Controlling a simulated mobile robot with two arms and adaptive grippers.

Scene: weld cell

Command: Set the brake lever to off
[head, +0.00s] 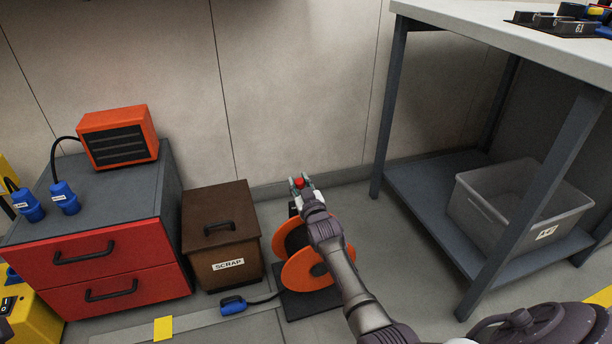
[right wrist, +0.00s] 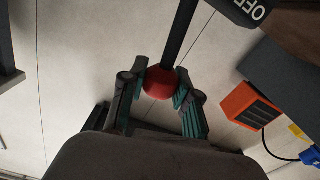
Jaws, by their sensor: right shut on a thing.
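The brake lever is a dark rod (right wrist: 182,32) with a red knob (right wrist: 160,83), seen in the right wrist view. The red knob also shows small in the head view (head: 299,182), above an orange cable reel (head: 305,270). My right gripper (right wrist: 161,92) is shut on the red knob, with a finger on each side of it. It also shows in the head view (head: 301,184) at the top of the reel. A dark plate marked OFF (right wrist: 250,10) is at the upper right of the wrist view. The lever's base is hidden behind my arm in the head view. My left gripper is not in view.
A brown SCRAP bin (head: 222,240) stands left of the reel, and a red drawer cabinet (head: 95,255) stands farther left. A grey workbench (head: 510,45) with a clear bin (head: 520,205) on its shelf is at right. A blue connector (head: 233,306) lies on the floor.

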